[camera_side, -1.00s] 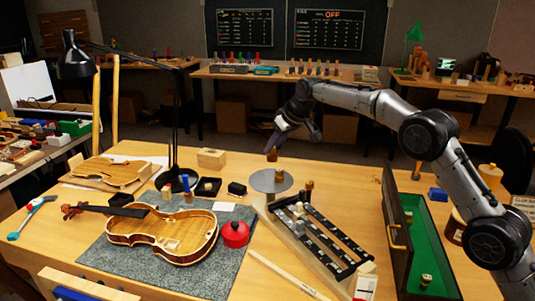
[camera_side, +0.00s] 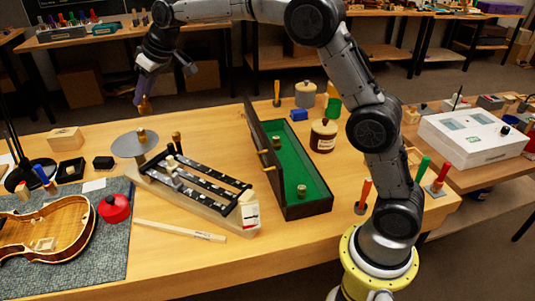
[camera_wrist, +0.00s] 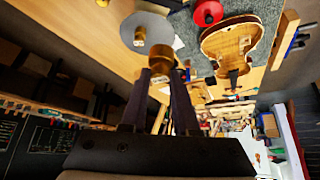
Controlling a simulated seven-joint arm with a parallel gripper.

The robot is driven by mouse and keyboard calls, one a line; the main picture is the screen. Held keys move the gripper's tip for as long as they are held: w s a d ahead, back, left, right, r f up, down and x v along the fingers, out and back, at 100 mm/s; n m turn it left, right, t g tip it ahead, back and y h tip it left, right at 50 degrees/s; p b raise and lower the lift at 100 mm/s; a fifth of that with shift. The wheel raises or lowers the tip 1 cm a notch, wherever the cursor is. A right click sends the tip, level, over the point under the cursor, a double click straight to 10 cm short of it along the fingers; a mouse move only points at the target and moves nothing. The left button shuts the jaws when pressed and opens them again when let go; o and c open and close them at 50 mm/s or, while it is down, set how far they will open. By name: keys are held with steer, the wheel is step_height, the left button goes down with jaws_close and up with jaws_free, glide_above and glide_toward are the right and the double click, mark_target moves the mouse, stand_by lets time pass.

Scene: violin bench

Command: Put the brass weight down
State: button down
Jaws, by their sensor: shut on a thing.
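My gripper (camera_side: 144,97) is shut on a brass weight (camera_side: 143,108), held in the air over the back of the bench. The weight also shows between the fingertips in the wrist view (camera_wrist: 161,62). Below it is a round grey plate (camera_side: 124,147) with a small brass piece (camera_side: 141,134) on it. The held weight is apart from the plate. A green-lined box (camera_side: 291,168) stands open to the right, with brass weights (camera_side: 302,190) inside.
A black-railed rack (camera_side: 205,178) stands just in front of the plate. A labelled jar (camera_side: 323,136) stands behind the box. Bare wood lies between rack and box.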

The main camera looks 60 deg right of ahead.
steer(key=r, duration=0.2)
steer(key=d+r, duration=0.1)
steer(key=shift+s+r, duration=0.15)
steer(key=shift+r, duration=0.25)
steer(key=s+d+r+m+h, duration=0.15)
steer(key=s+d, duration=0.25)
steer(key=d, duration=0.4)
steer(key=s+d+f+m+h, duration=0.1)
steer(key=s+d+m, duration=0.2)
steer(key=s+d, duration=0.35)
steer(key=s+d+f+m+g+h, duration=0.1)
steer(key=s+d+m+h, duration=0.3)
steer(key=s+d, duration=1)
steer(key=shift+m+y, duration=0.35)
steer(key=shift+y, duration=0.4)
steer(key=shift+s+a+f, duration=0.1)
steer(key=shift+a+f, duration=0.15)
steer(key=shift+f, duration=4.85)
steer(key=shift+s+a+f, duration=0.1)
steer(key=shift+a+f, duration=0.15)
steer(key=shift+f, duration=4.8)
steer(key=shift+s+a+f, duration=0.1)
steer(key=shift+a+f, duration=0.15)
steer(key=shift+f, duration=4.85)
steer(key=c, duration=1.1)
jaws_free()
steer(key=shift+f, duration=0.15)
steer(key=o, duration=0.4)
steer(key=shift+o, duration=0.2)
